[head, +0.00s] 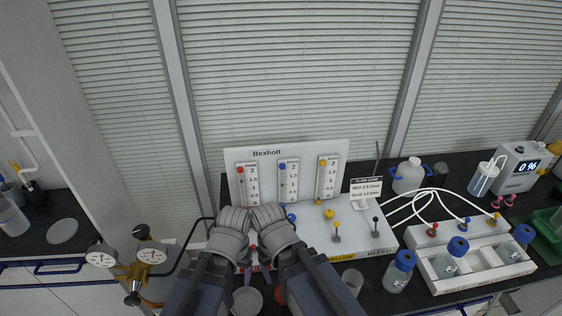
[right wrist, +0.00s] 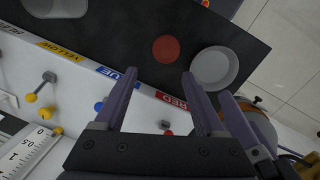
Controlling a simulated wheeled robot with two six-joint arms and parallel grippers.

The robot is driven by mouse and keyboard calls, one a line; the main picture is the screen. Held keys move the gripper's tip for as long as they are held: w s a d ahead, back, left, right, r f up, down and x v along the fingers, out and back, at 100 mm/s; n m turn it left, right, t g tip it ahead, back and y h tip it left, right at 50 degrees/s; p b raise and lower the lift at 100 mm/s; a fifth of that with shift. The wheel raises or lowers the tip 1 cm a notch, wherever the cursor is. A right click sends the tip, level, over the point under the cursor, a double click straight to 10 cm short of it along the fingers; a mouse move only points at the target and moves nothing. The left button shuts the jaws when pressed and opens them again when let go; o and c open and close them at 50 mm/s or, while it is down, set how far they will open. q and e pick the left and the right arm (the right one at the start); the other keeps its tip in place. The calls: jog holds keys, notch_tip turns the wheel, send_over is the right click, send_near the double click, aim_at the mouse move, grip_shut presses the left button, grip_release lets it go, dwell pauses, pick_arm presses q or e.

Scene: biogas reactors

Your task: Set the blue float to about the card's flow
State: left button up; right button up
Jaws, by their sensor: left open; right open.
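The white Bexholt panel (head: 300,151) stands at the back with three scaled tubes. The blue-marked tube (head: 289,182) is in the middle, with a blue ball (head: 283,166) near its top; I cannot tell whether this is the float. The flow card (head: 366,187) stands right of the panel; its small print is too blurred to read surely. My left gripper (head: 234,218) and right gripper (head: 268,214) are side by side over the left of the white base, both open. In the right wrist view, the right fingers (right wrist: 157,84) are apart and empty, near the BLUE label (right wrist: 108,72) and RED label (right wrist: 171,100).
A yellow-topped lever (head: 336,226) and a dark lever (head: 376,226) stand on the base. Right of it are a white jug (head: 408,176), hoses, a bottle (head: 398,272) and a bottle rack (head: 470,262). Gauges (head: 152,254) stand left. A grey cup (right wrist: 213,67) lies near the counter edge.

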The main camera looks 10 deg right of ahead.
jog(key=w+d+m+t, duration=0.2)
jog(key=w, duration=0.8)
jog(key=m+t+y, duration=0.1)
jog(key=m+t, duration=0.1)
jog(key=t, duration=0.1)
send_near(291, 217)
pick_arm(q)
notch_tip(291, 217, down, 7)
jog(key=b, duration=0.7)
jog(key=shift+a, duration=0.1)
pick_arm(e)
jog(key=x, duration=0.8)
jog(key=shift+f, duration=0.15)
grip_shut()
